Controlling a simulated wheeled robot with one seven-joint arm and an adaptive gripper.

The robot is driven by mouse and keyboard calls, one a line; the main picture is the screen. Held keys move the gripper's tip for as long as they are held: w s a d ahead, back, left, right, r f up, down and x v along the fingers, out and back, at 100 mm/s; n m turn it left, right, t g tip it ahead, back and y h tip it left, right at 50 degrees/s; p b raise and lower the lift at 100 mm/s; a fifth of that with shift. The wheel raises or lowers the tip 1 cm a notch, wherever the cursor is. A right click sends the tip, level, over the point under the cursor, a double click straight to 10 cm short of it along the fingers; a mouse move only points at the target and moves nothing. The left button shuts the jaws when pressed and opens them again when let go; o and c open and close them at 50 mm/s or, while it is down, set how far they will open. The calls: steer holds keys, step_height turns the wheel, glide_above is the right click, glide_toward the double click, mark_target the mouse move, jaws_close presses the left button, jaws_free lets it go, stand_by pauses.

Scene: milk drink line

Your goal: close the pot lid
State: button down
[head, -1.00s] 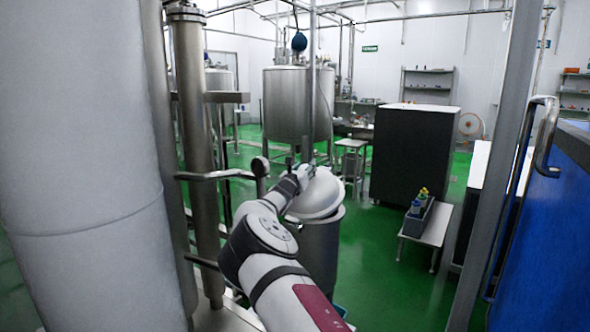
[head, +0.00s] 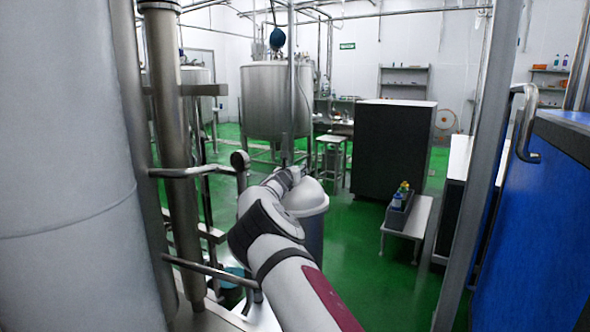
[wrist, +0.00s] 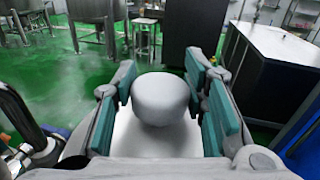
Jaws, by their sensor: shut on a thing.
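The pot (head: 314,238) is a tall grey cylinder on the green floor, partly hidden behind my arm in the head view. Its pale domed lid (head: 308,197) lies over the pot's mouth and looks about level. My arm hides the left side of the rim, so I cannot tell whether it sits flush all round. In the wrist view the lid's rounded grey knob (wrist: 160,98) is between the teal finger pads of my gripper (wrist: 172,97). The gripper is shut on the knob, with the white lid surface below it. In the head view the fingertips are hard to make out.
Steel pipes and a handle bar (head: 195,172) stand close on the left of my arm. A blue cabinet (head: 535,230) is at the right. A black box (head: 393,150) and a low bench (head: 410,230) stand beyond the pot. Green floor right of the pot is clear.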

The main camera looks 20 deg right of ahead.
steer(key=shift+f, duration=0.1)
steer(key=c, duration=1)
jaws_free()
steer(key=shift+w+d+f, duration=0.1)
steer(key=shift+d+f, duration=0.05)
steer(key=shift+o, duration=0.2)
steer(key=shift+s+a, duration=0.3)
steer(key=shift+a, duration=0.2)
steer(key=v, duration=1.1)
steer(key=shift+s+d, duration=0.15)
steer(key=shift+d, duration=0.05)
